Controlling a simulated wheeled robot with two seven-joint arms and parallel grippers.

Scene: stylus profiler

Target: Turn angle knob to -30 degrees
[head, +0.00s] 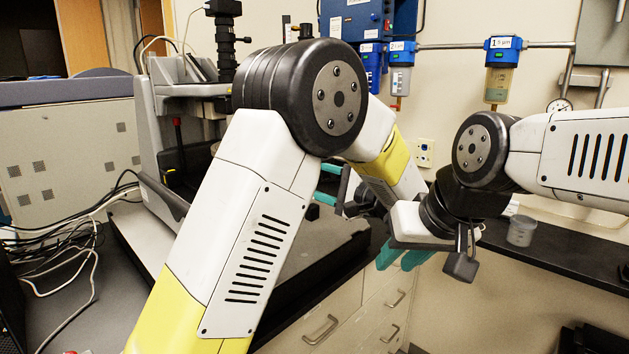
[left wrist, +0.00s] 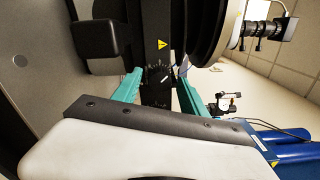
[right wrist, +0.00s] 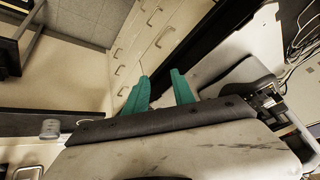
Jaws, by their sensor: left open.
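The angle knob (left wrist: 156,94) shows in the left wrist view as a dark block below a dial with white tick marks, under a yellow warning triangle. My left gripper (left wrist: 159,80) is open, with one teal finger on each side of the knob. A gap shows on both sides; I cannot tell whether either finger touches it. In the head view my left arm hides the knob, and only parts of the teal fingers show (head: 326,184). My right gripper (head: 401,257) is open and empty in front of the drawers; its spread fingers show in the right wrist view (right wrist: 160,88).
The profiler's grey frame (head: 150,135) stands behind my left arm, with a black camera column (head: 225,50) above. Loose cables (head: 75,245) lie at the left. A clear cup (head: 521,230) stands on the dark counter (head: 570,255) at the right.

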